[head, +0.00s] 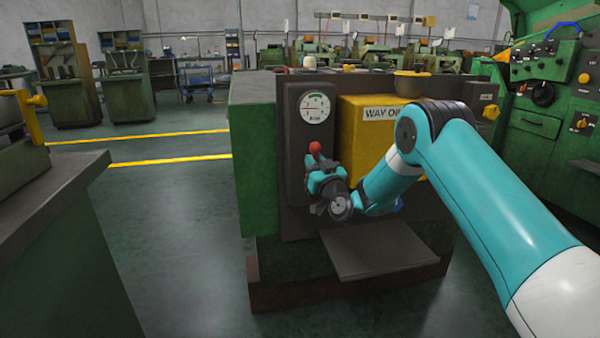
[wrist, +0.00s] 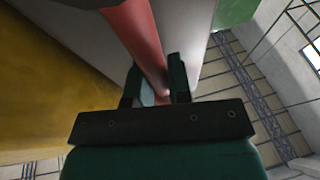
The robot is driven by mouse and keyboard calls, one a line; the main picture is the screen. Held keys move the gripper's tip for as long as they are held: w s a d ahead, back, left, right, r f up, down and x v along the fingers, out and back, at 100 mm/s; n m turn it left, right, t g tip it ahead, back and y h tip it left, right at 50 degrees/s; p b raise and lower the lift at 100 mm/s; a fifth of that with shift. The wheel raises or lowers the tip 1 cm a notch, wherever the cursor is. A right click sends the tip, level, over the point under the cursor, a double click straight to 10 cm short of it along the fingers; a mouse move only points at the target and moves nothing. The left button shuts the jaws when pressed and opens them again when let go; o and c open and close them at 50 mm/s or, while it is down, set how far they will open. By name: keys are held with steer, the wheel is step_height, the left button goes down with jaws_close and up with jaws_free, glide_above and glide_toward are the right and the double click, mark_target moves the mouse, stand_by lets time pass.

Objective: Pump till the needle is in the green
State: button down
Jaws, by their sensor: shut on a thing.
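The round white gauge (head: 314,108) sits on the dark panel of the green machine. It has a small green band at the top of its dial. A red line crosses the dial about level, but the needle's exact reading is too small to tell. Below the gauge a pump lever with a red knob (head: 315,147) stands up. My gripper (head: 322,172) is at the lever, just under the knob. In the wrist view the dark fingers (wrist: 159,88) are shut on the red lever handle (wrist: 135,32). The lever's lower end is hidden behind my gripper.
A yellow tank (head: 365,140) labelled "WAY OIL" is right of the gauge, partly behind my arm. A grey tray (head: 375,253) juts out below. A dark-topped bench (head: 60,195) stands at the left, with open floor between it and the machine.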

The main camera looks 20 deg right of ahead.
steer(key=shift+d, duration=0.2)
stand_by(0.3)
steer(key=c, duration=1.1)
jaws_free()
steer(key=shift+o, duration=0.2)
steer(key=shift+s+f+b, duration=0.45)
steer(key=shift+s+b, duration=0.05)
steer(key=shift+b, duration=0.45)
steer(key=b+v, duration=1.6)
steer(key=b, duration=0.4)
steer(key=shift+s, duration=0.2)
steer(key=shift+r, duration=0.25)
